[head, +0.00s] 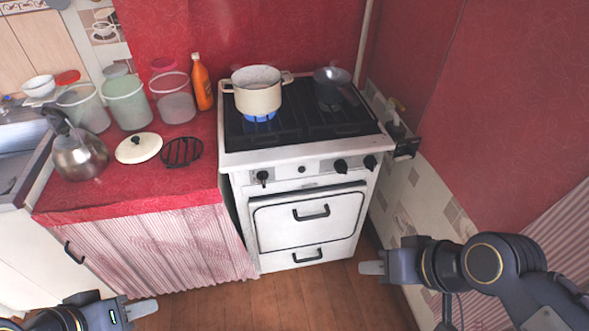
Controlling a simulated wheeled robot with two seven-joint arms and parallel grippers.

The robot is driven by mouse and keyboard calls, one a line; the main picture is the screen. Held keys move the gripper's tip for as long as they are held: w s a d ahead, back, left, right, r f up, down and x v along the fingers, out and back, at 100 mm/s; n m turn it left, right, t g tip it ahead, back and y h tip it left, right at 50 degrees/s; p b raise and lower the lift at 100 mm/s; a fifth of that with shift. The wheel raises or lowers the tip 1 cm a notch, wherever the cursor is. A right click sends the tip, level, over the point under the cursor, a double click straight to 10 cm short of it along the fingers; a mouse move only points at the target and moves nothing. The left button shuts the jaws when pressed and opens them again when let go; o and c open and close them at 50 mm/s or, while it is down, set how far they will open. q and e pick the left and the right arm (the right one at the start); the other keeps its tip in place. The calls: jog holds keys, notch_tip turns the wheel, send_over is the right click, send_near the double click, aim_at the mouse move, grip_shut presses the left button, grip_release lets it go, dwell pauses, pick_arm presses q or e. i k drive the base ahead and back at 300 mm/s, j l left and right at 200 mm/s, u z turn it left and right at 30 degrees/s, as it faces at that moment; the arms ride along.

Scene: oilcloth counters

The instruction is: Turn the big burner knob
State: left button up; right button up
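A white stove (305,210) stands at the centre, with a row of knobs on its front panel. A black knob (263,177) is at the panel's left. Another black knob (341,166) is right of the middle, with one more (370,162) at the right end. I cannot tell which belongs to the big burner. Blue flame (260,117) shows under a cream pot (257,95) on the left. My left gripper (142,309) is low at the left, far from the knobs. My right gripper (372,267) is below and right of the panel, touching nothing visible. Finger gaps are unclear on both.
A dark small pot (331,85) stands on the stove's right. The red counter (120,193) holds a kettle (78,155), lid (138,148), black trivet (182,152), containers and an orange bottle (202,82). A wall closes the right side. The wooden floor (310,300) before the stove is clear.

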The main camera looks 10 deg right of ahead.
aim_at(341, 167)
jog(key=k+l, duration=1.05)
